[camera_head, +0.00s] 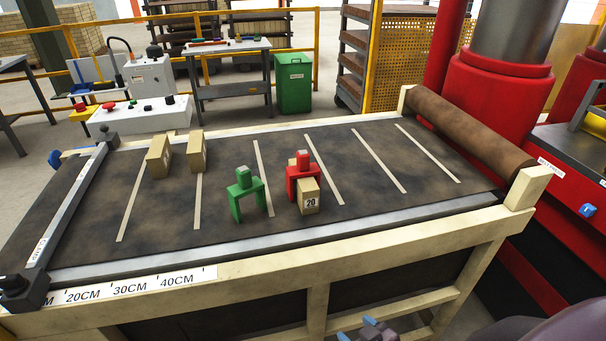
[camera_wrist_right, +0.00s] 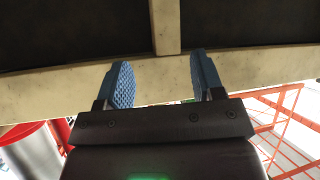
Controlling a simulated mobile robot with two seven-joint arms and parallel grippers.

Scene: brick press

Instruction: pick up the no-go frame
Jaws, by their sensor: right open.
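The no-go frame (camera_head: 303,170) appears to be the red arch-shaped gauge with a grey-topped knob, right of the belt's middle. It stands at a tan brick marked 20 (camera_head: 309,198), with legs at the brick's sides; I cannot tell whether it rests on the brick or straddles it. A similar green frame (camera_head: 246,190) stands on the belt to its left. My right gripper (camera_head: 357,329) is low at the bottom edge, in front of the wooden table side and well below the red frame. The right wrist view shows its blue fingers (camera_wrist_right: 158,85) apart with nothing between them. My left gripper is out of view.
Two plain tan bricks (camera_head: 158,157) (camera_head: 197,151) stand at the belt's left. The dark striped belt (camera_head: 380,180) is clear on the right, ending at a brown roller (camera_head: 470,130). A wooden rail with a centimetre scale (camera_head: 130,289) edges the front. Red press columns (camera_head: 500,90) stand right.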

